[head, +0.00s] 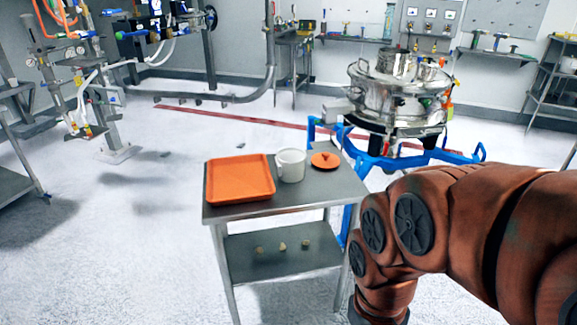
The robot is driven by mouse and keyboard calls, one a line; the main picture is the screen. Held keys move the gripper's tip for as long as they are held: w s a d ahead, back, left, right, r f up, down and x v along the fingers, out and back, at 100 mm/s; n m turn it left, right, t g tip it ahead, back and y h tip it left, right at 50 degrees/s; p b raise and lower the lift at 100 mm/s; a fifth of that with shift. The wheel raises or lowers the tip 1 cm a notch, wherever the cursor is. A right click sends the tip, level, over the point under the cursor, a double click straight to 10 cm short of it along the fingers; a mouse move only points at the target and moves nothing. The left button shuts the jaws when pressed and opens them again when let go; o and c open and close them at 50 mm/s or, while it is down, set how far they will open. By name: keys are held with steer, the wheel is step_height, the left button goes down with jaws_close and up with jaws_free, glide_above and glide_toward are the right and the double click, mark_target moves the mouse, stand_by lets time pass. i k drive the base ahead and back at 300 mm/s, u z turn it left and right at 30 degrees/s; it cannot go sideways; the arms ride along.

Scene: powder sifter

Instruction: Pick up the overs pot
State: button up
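A white pot (291,167) with a side handle stands upright on the top of a small metal table (292,196). It looks like the overs pot, and its rim is open at the top. An orange tray (240,179) lies left of it. A round orange lid (325,160) with a small knob lies right of it. My arm comes in from the right, in front of the table's right side, and bends down out of the bottom edge. My gripper is not in view, so its state and anything in it are hidden.
A shiny steel sifter (398,100) on a blue frame (384,160) stands just behind the table to the right. Several small pale objects lie on the table's lower shelf (265,264). Pipework (88,85) stands at the back left. The floor (120,230) left of the table is clear.

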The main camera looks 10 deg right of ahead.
mark_target(291, 165)
steer(key=u, duration=0.15)
steer(key=i, duration=0.65)
steer(key=u, duration=0.5)
steer(key=i, duration=0.75)
steer(key=u, duration=0.1)
